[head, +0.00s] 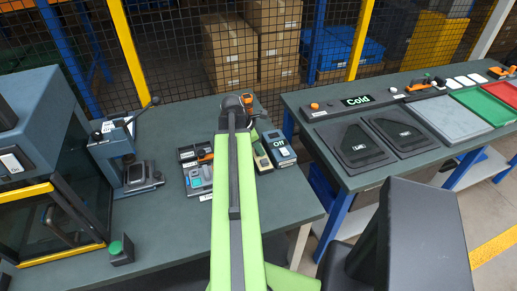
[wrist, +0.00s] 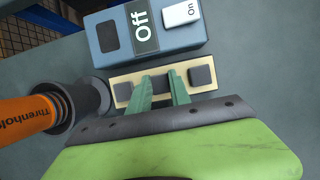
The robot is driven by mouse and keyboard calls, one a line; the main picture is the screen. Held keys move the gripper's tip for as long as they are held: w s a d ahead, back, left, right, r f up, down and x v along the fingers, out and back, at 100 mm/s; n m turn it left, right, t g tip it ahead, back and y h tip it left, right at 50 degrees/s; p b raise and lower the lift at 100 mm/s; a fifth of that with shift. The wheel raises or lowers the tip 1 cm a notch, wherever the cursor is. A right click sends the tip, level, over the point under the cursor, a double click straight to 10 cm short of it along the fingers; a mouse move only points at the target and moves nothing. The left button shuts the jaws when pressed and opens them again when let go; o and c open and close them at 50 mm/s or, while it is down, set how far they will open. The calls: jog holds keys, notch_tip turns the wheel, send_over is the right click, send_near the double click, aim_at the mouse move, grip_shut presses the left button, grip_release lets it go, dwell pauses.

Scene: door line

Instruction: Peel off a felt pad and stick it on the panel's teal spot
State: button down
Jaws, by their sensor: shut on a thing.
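A beige strip (wrist: 188,88) with dark square felt pads lies on the bench below my gripper (wrist: 163,88), in the wrist view. One pad (wrist: 123,92) shows left of the fingers and another pad (wrist: 202,75) right of them. The green fingers are shut on a dark middle pad (wrist: 160,83), mostly hidden between them. I cannot tell if it is clear of the strip. In the head view the strip (head: 262,160) shows beside my arm, and my fingers are hidden. Two black panels (head: 352,148) (head: 404,134) lie on the right table; I make out no teal spot.
A blue-grey box reading "Off" (wrist: 150,35) stands just beyond the strip. An orange-handled tool (wrist: 30,115) is close on the left. A parts tray (head: 197,178), a lever press (head: 130,165) and a green button (head: 120,250) stand on the left bench. A gap separates the tables.

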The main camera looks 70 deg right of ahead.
jog(key=shift+r+p, duration=0.3)
dwell(0.4)
notch_tip(320, 180, up, 6)
jog(key=p, duration=0.6)
jog(key=shift+f, duration=0.1)
dwell(1.5)
jog(key=c, duration=1.9)
grip_release()
grip_shut()
